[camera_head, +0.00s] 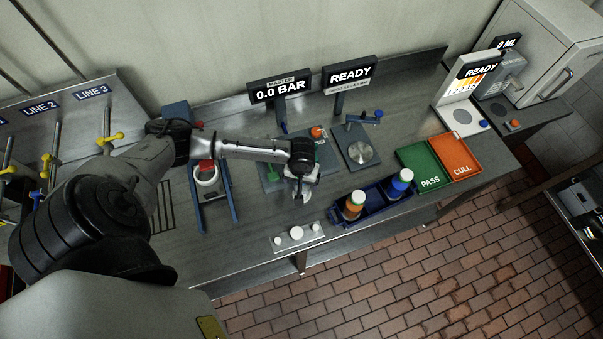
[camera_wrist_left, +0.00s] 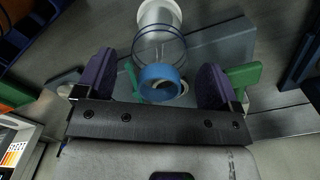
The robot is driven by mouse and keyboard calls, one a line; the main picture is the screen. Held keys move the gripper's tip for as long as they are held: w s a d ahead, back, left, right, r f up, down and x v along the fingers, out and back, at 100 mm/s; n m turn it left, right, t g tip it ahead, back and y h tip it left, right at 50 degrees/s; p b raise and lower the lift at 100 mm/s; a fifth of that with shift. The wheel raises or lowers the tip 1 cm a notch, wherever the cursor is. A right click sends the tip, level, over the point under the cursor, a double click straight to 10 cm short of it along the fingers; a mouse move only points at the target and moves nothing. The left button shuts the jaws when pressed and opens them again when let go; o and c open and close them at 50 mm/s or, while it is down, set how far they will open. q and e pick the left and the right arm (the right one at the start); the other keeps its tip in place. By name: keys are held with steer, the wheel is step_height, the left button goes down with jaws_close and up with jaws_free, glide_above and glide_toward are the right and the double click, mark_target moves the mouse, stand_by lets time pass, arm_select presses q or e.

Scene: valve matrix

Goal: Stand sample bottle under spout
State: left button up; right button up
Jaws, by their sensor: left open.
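My left gripper (camera_head: 303,194) reaches down over the middle of the bench. In the left wrist view its dark fingers (camera_wrist_left: 157,80) are spread apart. A clear round vessel with a blue ring (camera_wrist_left: 160,72), which looks like the sample bottle, lies between or just beyond them, with a white round part (camera_wrist_left: 160,12) at its far end. I cannot tell whether the fingers touch it. In the head view the gripper mostly hides it. I cannot make out the spout. My right gripper is not in view.
A scale (camera_head: 360,152), green PASS tray (camera_head: 418,161) and orange CULL tray (camera_head: 458,151) stand further right. A blue-railed holder (camera_head: 231,205) stands left. A white-knobbed panel (camera_head: 297,233) lies in front.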

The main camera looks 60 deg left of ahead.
arm_select(q)
step_height(320, 180, up, 9)
steer(key=shift+r, duration=0.1)
steer(key=shift+d+r, duration=0.15)
steer(key=shift+r, duration=0.05)
steer(key=s+d+f+m+t+h, duration=0.2)
steer(key=s+d+m+t, duration=0.1)
steer(key=s+d+m, duration=0.5)
steer(key=s+d, duration=0.3)
steer(key=d, duration=0.3)
steer(key=shift+s+d+m, duration=0.25)
steer(key=shift+s+m, duration=0.05)
steer(key=shift+s, duration=0.05)
steer(key=shift+m+t+y, duration=0.3)
steer(key=shift+m+y, duration=0.4)
steer(key=shift+y, duration=0.2)
steer(key=s+a, duration=0.1)
steer(key=s, duration=0.3)
steer(key=s+a+r, duration=0.1)
steer(key=shift+s+a, duration=0.3)
steer(key=shift+s, duration=0.1)
steer(key=shift+c, duration=0.5)
